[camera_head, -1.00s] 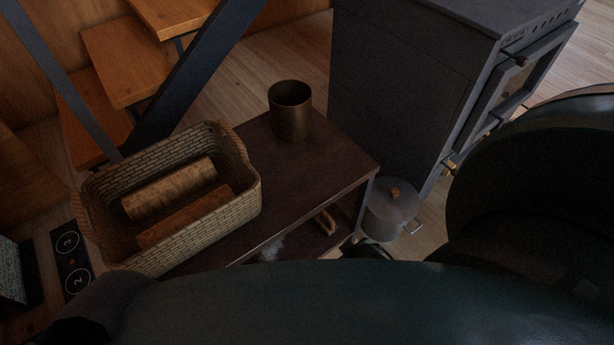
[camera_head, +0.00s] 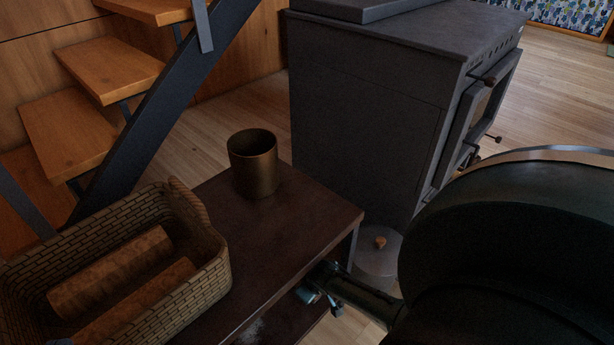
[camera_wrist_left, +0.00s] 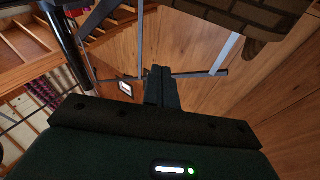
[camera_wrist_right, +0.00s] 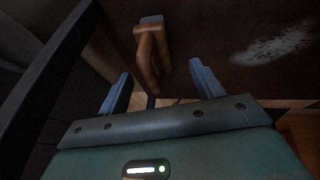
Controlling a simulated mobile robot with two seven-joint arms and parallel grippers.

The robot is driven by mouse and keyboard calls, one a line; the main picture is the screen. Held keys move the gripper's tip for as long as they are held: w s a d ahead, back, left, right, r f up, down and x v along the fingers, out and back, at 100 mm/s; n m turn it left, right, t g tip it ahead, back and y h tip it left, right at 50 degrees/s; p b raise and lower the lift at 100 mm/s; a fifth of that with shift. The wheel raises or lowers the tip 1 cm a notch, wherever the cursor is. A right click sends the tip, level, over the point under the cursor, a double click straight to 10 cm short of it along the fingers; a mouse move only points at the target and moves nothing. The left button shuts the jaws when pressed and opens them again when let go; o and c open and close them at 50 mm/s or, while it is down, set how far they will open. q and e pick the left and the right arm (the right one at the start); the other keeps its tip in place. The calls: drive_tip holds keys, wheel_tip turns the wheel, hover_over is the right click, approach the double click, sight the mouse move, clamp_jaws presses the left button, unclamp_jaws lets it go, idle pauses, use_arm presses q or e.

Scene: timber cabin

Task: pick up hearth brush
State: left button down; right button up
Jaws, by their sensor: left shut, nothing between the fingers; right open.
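The likely hearth brush (camera_wrist_right: 150,55), a brown wooden piece with a looped shape and a grey end, shows in the right wrist view. It lies ahead of my right gripper (camera_wrist_right: 160,88), whose blue fingers are open and stand apart on either side of its line; no contact shows. In the head view my right gripper (camera_head: 318,295) is at the right end of the low table, beneath the top, and the brush cannot be made out there. My left gripper (camera_wrist_left: 162,85) is shut and empty in the left wrist view, away from the brush.
The dark table (camera_head: 310,210) carries a brass pot (camera_head: 253,163) and a wicker basket (camera_head: 215,262) of logs. A grey lidded pot (camera_head: 375,262) stands on the floor beside the black stove (camera_head: 365,110). Wooden stairs (camera_head: 65,125) rise behind. The table edge overhangs my right gripper.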

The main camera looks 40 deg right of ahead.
drive_tip(key=shift+w+d, duration=0.1)
drive_tip(key=shift+w, duration=0.15)
drive_tip(key=shift+w+d+f+b, duration=0.25)
drive_tip(key=shift+w+f+b, duration=0.55)
drive_tip(key=shift+b, duration=0.25)
drive_tip(key=b+x, duration=0.2)
drive_tip(key=x, duration=0.1)
drive_tip(key=shift+f, duration=0.1)
use_arm(q)
drive_tip(key=shift+w+a+r+m+t+h, duration=0.1)
drive_tip(key=shift+w+r+m+t+h, duration=0.15)
drive_tip(key=shift+r+m+h, duration=0.3)
drive_tip(key=shift+w+d+r+m+t+h, duration=0.15)
drive_tip(key=shift+r+m+t+h, duration=0.15)
drive_tip(key=shift+r+h, duration=0.3)
drive_tip(key=shift+w+a+r+m+t+h, duration=0.15)
drive_tip(key=shift+w+r+m+t+h, duration=0.1)
drive_tip(key=shift+r+m+h, duration=0.35)
use_arm(e)
drive_tip(key=c, duration=1.1)
use_arm(q)
drive_tip(key=shift+r, duration=0.2)
use_arm(e)
drive_tip(key=shift+c, duration=0.2)
